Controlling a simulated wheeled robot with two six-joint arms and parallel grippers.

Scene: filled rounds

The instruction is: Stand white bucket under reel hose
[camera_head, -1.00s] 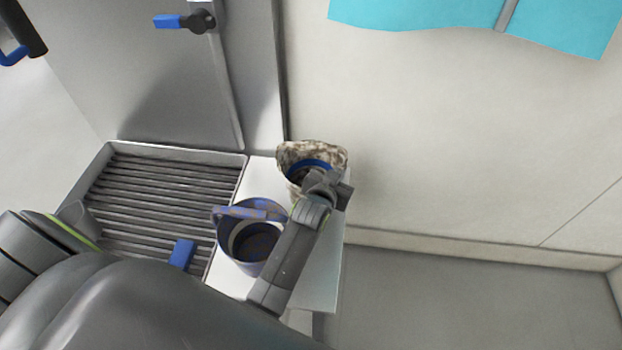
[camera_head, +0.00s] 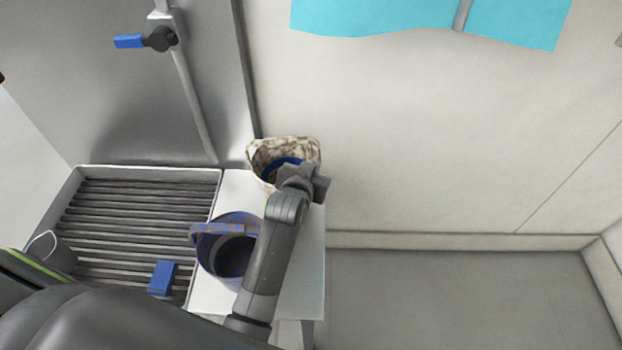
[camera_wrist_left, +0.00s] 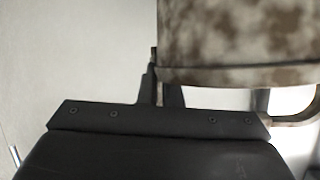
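A whitish bucket with brown mottling (camera_head: 284,150) stands at the back of a white stand, with blue showing inside it. It fills the upper right of the left wrist view (camera_wrist_left: 240,40), with part of its handle at the right edge. My left gripper (camera_head: 305,182) is at this bucket's front right side. In the wrist view its dark fingers (camera_wrist_left: 160,90) are right at the bucket's lower edge, partly hidden by it; whether they grip is unclear. A blue bucket (camera_head: 222,258) with a mottled handle stands nearer on the stand. I cannot make out the reel hose. My right gripper is not in view.
The white stand (camera_head: 300,285) adjoins a slatted drain grate (camera_head: 130,215) on the left. A blue block (camera_head: 162,277) sits at the grate's front. A blue-handled valve (camera_head: 145,40) is on the grey panel. Floor to the right is clear.

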